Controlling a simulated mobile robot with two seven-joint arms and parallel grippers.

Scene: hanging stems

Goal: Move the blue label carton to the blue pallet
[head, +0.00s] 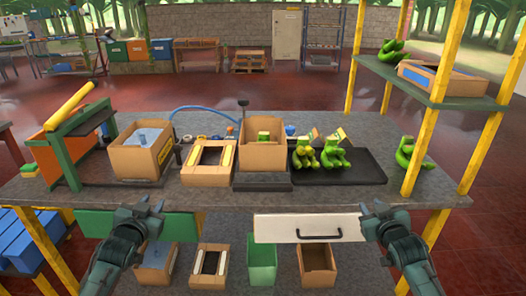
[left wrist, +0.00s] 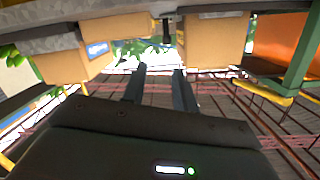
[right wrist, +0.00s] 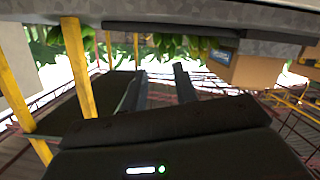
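A blue label shows on a brown carton in the left wrist view (left wrist: 80,62) and on a carton in the right wrist view (right wrist: 250,70). These look like the tall open carton in the middle of the bench (head: 262,156), whose front shows no label in the head view; I cannot be sure. It stands on a dark platform with a green item inside. My left gripper (head: 142,206) and right gripper (head: 380,208) are open and empty, in front of the bench, apart from every carton.
An open carton with pale blue contents (head: 141,161) and a low carton (head: 207,174) stand left of it. A black tray (head: 365,168) with green bunches lies right. Yellow posts carry a shelf (head: 405,74) at right. A white drawer front (head: 308,228) is below the bench.

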